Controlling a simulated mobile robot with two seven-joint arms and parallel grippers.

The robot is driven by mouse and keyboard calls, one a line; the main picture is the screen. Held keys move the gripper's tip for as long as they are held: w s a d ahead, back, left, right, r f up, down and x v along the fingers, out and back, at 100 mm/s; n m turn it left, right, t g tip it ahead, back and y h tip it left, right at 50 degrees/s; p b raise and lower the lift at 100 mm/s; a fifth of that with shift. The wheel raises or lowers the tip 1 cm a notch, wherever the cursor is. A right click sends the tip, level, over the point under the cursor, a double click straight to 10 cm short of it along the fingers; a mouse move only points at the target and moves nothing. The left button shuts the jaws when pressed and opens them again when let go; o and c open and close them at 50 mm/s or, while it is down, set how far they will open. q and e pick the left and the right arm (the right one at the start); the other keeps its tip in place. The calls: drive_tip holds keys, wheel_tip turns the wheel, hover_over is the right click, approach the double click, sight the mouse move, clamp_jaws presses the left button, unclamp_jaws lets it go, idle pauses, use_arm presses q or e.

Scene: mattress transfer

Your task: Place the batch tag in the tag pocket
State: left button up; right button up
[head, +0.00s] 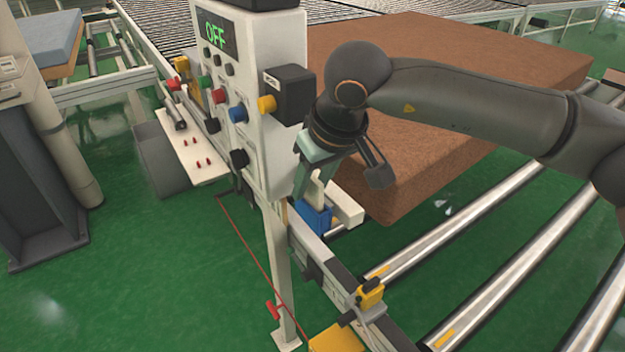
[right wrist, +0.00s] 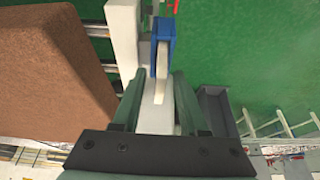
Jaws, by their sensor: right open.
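The cream batch tag (head: 315,190) stands upright with its lower end in the blue tag pocket (head: 318,220), on the frame beside the control post. In the right wrist view the cream tag (right wrist: 162,60) shows against the blue pocket (right wrist: 163,28). My right gripper (head: 311,178) is just above the pocket, fingers pointing down. In the wrist view my right gripper (right wrist: 158,78) has its fingers spread apart, one to each side of the tag. How deep the tag sits is hard to tell. My left gripper is not in view.
A white control box (head: 262,75) with buttons and an OFF display stands close left of my right gripper. A brown mattress (head: 440,150) lies on the rollers to the right. A yellow clamp (head: 370,294) sits on the rail in front.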

drive_tip(key=shift+r, duration=0.25)
drive_tip(key=v, duration=1.1)
drive_tip(key=shift+s+d+r, duration=0.2)
drive_tip(key=shift+r, duration=0.15)
drive_tip(key=shift+o, duration=0.3)
idle(1.2)
